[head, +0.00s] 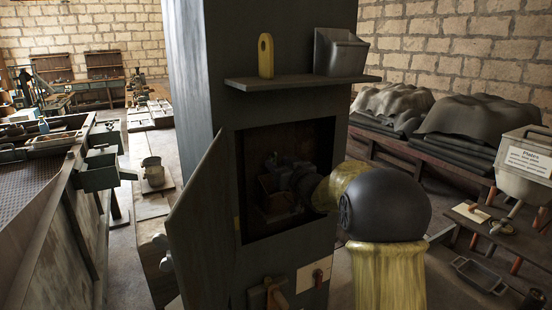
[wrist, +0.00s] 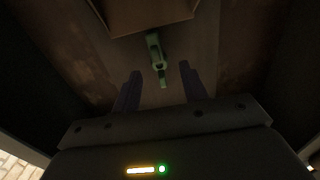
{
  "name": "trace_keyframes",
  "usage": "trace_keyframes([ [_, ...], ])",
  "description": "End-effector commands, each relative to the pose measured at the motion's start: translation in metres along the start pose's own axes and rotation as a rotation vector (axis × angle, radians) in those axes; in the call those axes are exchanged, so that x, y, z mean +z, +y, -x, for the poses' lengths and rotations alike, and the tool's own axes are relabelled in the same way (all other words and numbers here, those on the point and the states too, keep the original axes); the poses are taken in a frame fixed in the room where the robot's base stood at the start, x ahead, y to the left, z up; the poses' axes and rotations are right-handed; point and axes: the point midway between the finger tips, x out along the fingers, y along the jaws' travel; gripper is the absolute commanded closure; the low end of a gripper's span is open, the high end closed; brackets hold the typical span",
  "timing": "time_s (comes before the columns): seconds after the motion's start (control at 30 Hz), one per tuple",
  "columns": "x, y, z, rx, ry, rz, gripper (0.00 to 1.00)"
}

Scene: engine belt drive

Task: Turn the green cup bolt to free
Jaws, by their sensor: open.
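A small green part, which looks like the green cup bolt (wrist: 156,52), shows in the wrist view below a brown box-like part. Nothing is held between the fingers. I cannot tell whether either finger touches the bolt. In the head view my arm reaches into the dark opening of the cabinet (head: 222,100), and the bolt cannot be made out there.
A brown box-like part (wrist: 145,14) sits just beyond the bolt. The cabinet door (head: 202,225) stands open at the left of the opening. A shelf (head: 300,82) above holds a yellow piece (head: 265,56) and a grey bin (head: 340,53). Opening walls are close around my arm.

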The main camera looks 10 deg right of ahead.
Motion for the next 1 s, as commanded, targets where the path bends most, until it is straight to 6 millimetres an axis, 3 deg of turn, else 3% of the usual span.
trace_keyframes([
  [0.2,-0.001,0.000,-0.022,-0.001,0.000,0.001,0.57],
  [0.5,0.000,0.000,-0.024,0.000,0.000,0.001,0.57],
  [0.73,0.000,0.000,-0.024,0.000,0.000,0.001,1.00],
  [1.0,0.000,0.000,-0.024,0.000,0.001,0.015,1.00],
])
